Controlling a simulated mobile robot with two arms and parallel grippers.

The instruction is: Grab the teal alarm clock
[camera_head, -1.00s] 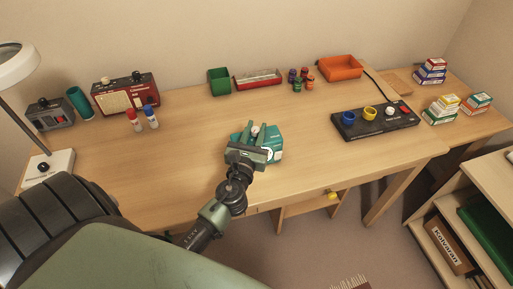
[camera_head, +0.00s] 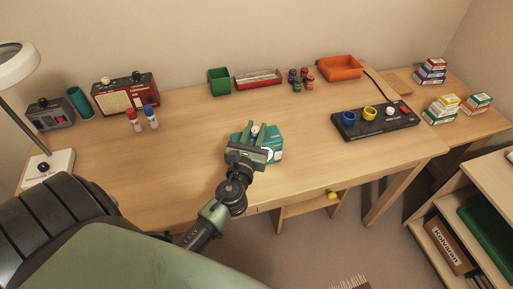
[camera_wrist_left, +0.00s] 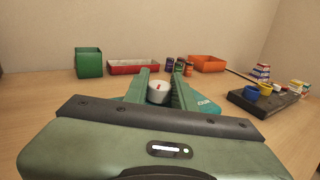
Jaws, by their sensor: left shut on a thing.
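The teal alarm clock (camera_head: 273,146) sits on the desk near its front middle, partly covered by my left gripper. My left gripper (camera_head: 256,133) reaches over it from the front, with its fingers on either side of the clock's upper part, shut on it. In the left wrist view the left gripper's fingers (camera_wrist_left: 160,90) stand around a round white part with a red mark, and the clock's teal body (camera_wrist_left: 203,105) shows beside the right finger. The clock's lower part is hidden by the gripper. My right gripper is not in view.
Behind stand a green bin (camera_head: 219,82), a red tray (camera_head: 257,79), several small jars and an orange tray (camera_head: 341,67). A black panel with coloured cups (camera_head: 375,121) is at right. A red radio (camera_head: 125,94) and two bottles are at left. Desk around the clock is clear.

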